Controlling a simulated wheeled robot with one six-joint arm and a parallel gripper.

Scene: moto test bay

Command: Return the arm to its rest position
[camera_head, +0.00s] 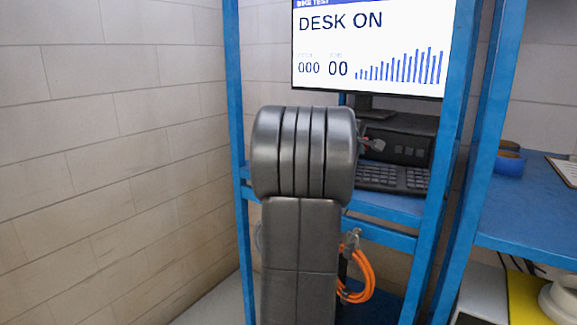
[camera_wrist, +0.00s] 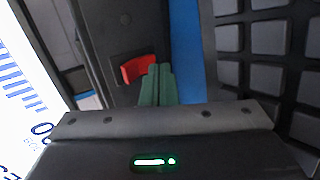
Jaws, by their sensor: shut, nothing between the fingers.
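My gripper (camera_wrist: 158,70) shows in the wrist view as two green fingers, closed together with nothing between them. Its tips are right beside a red switch (camera_wrist: 138,68) on a dark box; I cannot tell if they touch it. In the head view my arm stands upright in the middle, its large dark grey joint in front of the blue rack. It hides part of the dark box (camera_head: 410,150), and the gripper is not clear there.
Blue rack posts (camera_head: 453,150) flank the arm. An orange cable (camera_head: 357,280) hangs below. A brick wall (camera_head: 110,150) is left.

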